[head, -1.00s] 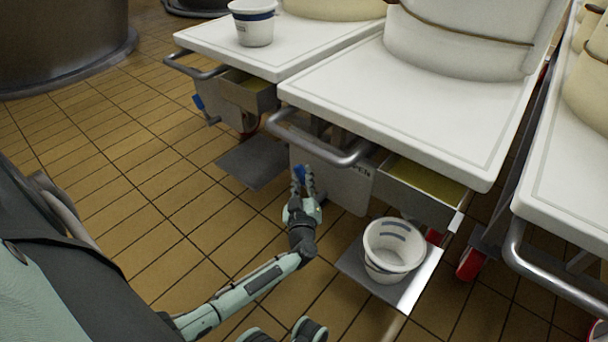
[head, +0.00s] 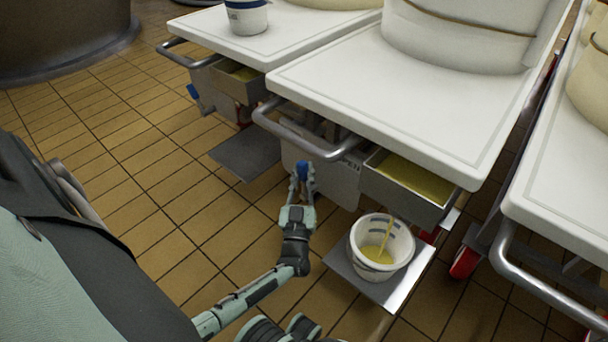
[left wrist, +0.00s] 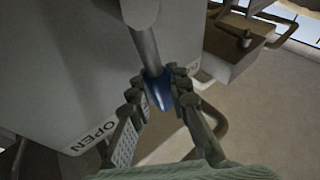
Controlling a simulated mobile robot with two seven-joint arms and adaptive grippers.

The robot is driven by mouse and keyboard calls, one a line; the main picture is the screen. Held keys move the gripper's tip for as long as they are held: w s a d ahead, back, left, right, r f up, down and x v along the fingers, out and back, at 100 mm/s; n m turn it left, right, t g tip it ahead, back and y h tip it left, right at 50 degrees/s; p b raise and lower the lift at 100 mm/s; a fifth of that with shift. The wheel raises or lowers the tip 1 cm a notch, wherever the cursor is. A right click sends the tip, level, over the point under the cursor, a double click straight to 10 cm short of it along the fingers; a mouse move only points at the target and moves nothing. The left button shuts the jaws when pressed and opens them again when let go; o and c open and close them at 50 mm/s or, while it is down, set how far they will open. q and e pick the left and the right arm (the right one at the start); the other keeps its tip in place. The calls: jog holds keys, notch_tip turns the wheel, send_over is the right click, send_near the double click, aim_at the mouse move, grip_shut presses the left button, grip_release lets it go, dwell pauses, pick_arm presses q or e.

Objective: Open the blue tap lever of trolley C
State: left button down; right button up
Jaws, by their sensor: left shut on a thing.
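The blue tap lever (head: 303,168) is on the middle trolley, below its white top (head: 400,110); its letter is not legible. My left gripper (head: 302,182) is shut on the lever's blue end. In the left wrist view, the blue grip (left wrist: 159,93) sits between both fingers, on a grey metal rod. A label reading OPEN (left wrist: 95,137) is on the panel beside it. Yellow liquid runs in a thin stream (head: 386,238) from the metal trough (head: 410,198) into the white bucket (head: 360,262). My right gripper cannot be made out.
The bucket stands on a low metal shelf (head: 407,289). The trolley's grey rail (head: 300,149) curves above my left gripper. Another trolley (head: 215,32) stands at the left, and one (head: 560,200) at the right. Tiled floor (head: 130,200) is clear at the left.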

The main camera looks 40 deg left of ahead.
pick_arm(q)
jog(key=shift+d, duration=0.15)
jog(key=c, duration=1.7)
grip_release()
